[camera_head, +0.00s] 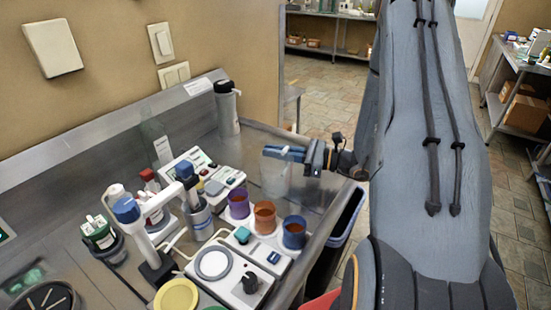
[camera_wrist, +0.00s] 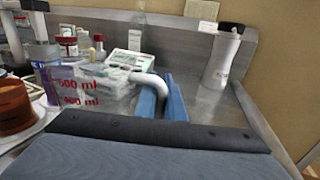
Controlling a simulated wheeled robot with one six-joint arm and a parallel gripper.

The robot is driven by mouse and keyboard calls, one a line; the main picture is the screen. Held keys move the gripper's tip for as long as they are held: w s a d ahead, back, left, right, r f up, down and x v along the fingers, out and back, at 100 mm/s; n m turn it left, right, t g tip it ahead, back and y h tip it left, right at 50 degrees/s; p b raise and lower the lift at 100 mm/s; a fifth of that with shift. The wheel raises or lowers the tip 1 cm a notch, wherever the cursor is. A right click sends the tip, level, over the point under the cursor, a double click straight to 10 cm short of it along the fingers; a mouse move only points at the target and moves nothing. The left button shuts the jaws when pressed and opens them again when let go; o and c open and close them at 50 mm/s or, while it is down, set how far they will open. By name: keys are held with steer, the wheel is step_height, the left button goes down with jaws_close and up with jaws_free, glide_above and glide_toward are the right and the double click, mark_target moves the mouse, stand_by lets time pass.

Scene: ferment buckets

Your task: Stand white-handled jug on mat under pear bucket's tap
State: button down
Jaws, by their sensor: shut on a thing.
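My gripper (camera_head: 288,154) reaches over the right part of the metal bench. Its blue fingers are shut on the white handle (camera_wrist: 150,82) of a clear jug. The jug (camera_head: 274,174) is see-through in the head view and seems upright; whether its base touches the bench is hard to tell. In the wrist view the jug (camera_wrist: 90,88) shows red 500 ml and 400 ml marks, with the blue fingers (camera_wrist: 163,100) on either side of the handle. No pear bucket, tap or mat can be surely made out. A yellow disc (camera_head: 177,296) lies at the lower edge.
Purple (camera_head: 238,203), orange (camera_head: 265,218) and blue (camera_head: 294,233) cups stand in a row near the jug. A device with a round grey plate (camera_head: 213,263) is left of them. A tall grey flask (camera_head: 227,110) stands at the back corner. The bench's right edge is close.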

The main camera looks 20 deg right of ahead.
step_height(320, 180, up, 10)
steer(key=b, duration=0.2)
steer(key=shift+f, duration=0.15)
